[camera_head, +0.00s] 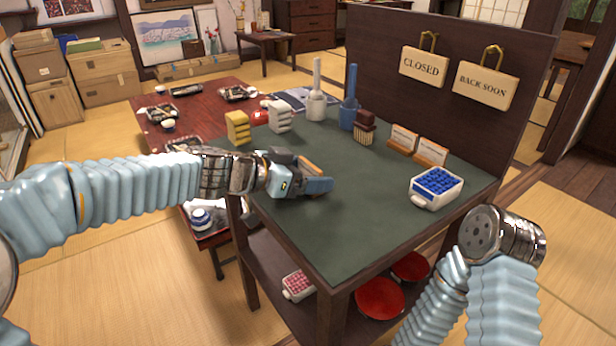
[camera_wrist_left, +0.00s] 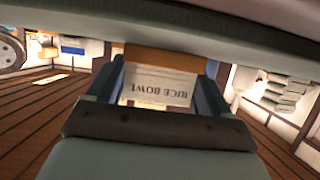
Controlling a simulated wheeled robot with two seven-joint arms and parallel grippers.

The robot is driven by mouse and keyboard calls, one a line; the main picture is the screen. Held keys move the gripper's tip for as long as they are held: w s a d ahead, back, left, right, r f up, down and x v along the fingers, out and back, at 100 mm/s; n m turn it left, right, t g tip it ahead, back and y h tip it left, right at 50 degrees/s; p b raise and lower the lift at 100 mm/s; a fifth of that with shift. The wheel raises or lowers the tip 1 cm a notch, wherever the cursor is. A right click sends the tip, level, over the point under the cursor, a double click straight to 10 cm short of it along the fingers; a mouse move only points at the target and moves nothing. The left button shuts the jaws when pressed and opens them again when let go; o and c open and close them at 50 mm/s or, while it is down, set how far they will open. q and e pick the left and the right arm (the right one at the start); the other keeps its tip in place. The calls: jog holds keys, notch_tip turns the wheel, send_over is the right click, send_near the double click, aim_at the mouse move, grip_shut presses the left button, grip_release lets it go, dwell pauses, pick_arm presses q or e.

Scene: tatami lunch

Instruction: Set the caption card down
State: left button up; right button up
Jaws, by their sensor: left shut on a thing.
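My left gripper (camera_head: 318,186) reaches in from the left over the near left part of the green table top (camera_head: 350,232). It is shut on the caption card (camera_wrist_left: 160,88), a white card reading RICE BOWL in a wooden base. In the left wrist view the card sits upside down between the fingers (camera_wrist_left: 158,92), its wooden base at the top. In the head view only a bit of the wooden base (camera_head: 309,167) shows behind the fingers. I cannot tell whether the card touches the table. My right arm shows at the lower right, its gripper out of view.
Two other caption cards (camera_head: 403,138) (camera_head: 431,152) stand by the back panel. A white container of blue pieces (camera_head: 437,185) is at the right. Yellow (camera_head: 238,127) and white (camera_head: 279,116) blocks, a brush (camera_head: 364,128) and two handled pots stand farther back. The table's near part is clear.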

pick_arm(q)
jog(key=shift+f, duration=0.1)
jog(key=o, duration=0.9)
jog(key=shift+a+r, duration=0.15)
jog(key=shift+r, duration=0.1)
jog(key=v, duration=1.1)
jog(key=shift+s+a, duration=0.25)
jog(key=shift+s, duration=0.05)
